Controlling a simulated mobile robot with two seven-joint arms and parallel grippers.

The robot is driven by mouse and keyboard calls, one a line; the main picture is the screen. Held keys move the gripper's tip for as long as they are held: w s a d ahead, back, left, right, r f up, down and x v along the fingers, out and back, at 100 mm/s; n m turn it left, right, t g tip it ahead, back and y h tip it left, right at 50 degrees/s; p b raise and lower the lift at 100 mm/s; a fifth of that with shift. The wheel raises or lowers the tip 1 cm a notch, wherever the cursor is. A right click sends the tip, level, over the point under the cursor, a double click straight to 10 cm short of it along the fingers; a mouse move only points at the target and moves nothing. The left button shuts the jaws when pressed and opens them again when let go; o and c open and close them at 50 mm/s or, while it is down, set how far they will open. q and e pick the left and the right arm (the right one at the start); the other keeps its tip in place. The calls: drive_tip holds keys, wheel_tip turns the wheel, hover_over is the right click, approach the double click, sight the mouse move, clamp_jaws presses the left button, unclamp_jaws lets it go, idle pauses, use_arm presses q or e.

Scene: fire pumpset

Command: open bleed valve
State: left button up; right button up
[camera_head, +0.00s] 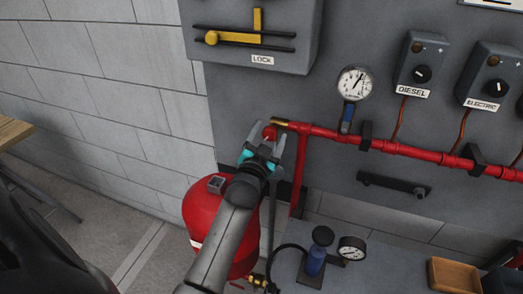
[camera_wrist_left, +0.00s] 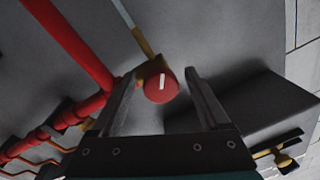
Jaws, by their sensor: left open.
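The bleed valve is a red round knob (camera_head: 270,132) on a brass fitting at the left end of the red pipe. In the left wrist view the knob (camera_wrist_left: 160,88) faces the camera, with a white line on it running nearly upright in the picture. My left gripper (camera_head: 264,146) is open in front of the knob. Its two fingers stand either side of the knob in the wrist view, with a visible gap on the right; contact on the left cannot be told. In the head view the gripper partly hides the knob. My right gripper is not in view.
The red pipe (camera_head: 328,133) runs right along the grey panel, under a pressure gauge (camera_head: 355,82). A grey box with a yellow lock lever (camera_head: 258,38) is above. A red tank (camera_head: 204,214) stands below my arm. DIESEL (camera_head: 421,72) and ELECTRIC (camera_head: 489,82) switches are at right.

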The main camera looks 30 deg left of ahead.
use_arm(q)
drive_tip(key=v, duration=1.4)
drive_tip(key=shift+s, duration=0.35)
drive_tip(key=shift+d, duration=0.15)
drive_tip(key=s+d+f+g+h, duration=0.45)
drive_tip(key=d+f+g, duration=0.2)
drive_tip(key=f, duration=0.25)
drive_tip(key=s+d+f+g+h, duration=0.1)
drive_tip(key=s+d+f+g, duration=0.1)
drive_tip(key=s+g, duration=0.3)
drive_tip(key=s+d+f+g, duration=0.1)
drive_tip(key=s+d+g, duration=0.2)
drive_tip(key=s, duration=0.5)
wheel_tip(320, 180, down, 27)
drive_tip(key=s+b, duration=0.2)
drive_tip(key=b, duration=0.3)
drive_tip(key=s+a+f+m+g+b, duration=0.1)
drive_tip(key=s+f+b, duration=0.3)
drive_tip(key=s+f, duration=1.1)
wheel_tip(320, 180, down, 3)
drive_tip(key=shift+a+f+g, duration=0.25)
drive_tip(key=shift+a+g, duration=0.3)
drive_tip(key=shift+a, duration=0.3)
